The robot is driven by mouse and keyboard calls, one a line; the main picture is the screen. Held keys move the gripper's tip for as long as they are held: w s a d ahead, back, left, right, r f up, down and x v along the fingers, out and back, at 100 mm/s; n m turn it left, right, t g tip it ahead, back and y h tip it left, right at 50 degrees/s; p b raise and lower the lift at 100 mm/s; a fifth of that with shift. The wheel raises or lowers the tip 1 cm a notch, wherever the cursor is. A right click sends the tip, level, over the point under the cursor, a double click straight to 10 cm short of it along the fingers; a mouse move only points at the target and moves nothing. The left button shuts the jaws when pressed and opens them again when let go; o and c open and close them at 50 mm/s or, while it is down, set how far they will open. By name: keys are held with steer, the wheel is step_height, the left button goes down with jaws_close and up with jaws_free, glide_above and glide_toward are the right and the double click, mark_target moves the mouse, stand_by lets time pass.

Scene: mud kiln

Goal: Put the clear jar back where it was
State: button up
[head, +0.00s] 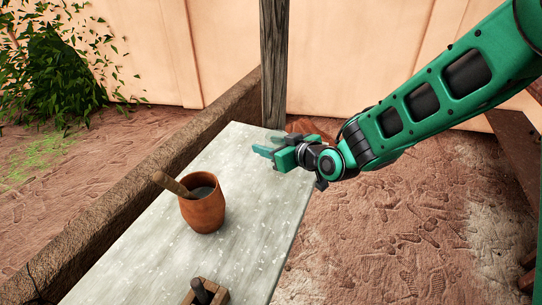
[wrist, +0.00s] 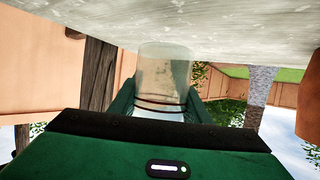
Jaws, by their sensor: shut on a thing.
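The clear jar (wrist: 165,72) is see-through, with dark rings near the fingers. In the wrist view it stands out between the two fingers of my gripper (wrist: 158,105), which is shut on it. The pale stone slab (wrist: 230,25) fills the top of that view, right by the jar's far end. I cannot tell whether they touch. In the head view my gripper (head: 264,145) is over the far right part of the slab (head: 165,258), and I cannot make out the jar there.
A brown clay pot (head: 203,212) with a wooden handle in it stands mid-slab. A small wooden block with a dark knob (head: 205,292) is at the near edge. A rough beam (head: 120,200) runs along the left side, and a wooden post (head: 274,65) rises behind the slab.

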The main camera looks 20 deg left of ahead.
steer(key=shift+f, duration=1.9)
steer(key=shift+f, duration=0.15)
steer(key=o, duration=1.1)
steer(key=shift+o, duration=0.2)
steer(key=shift+s+d+r, duration=0.15)
steer(key=shift+r, duration=0.1)
steer(key=v, duration=1.1)
steer(key=shift+s+d+r, duration=0.1)
steer(key=shift+s+d, duration=0.05)
steer(key=shift+d, duration=0.1)
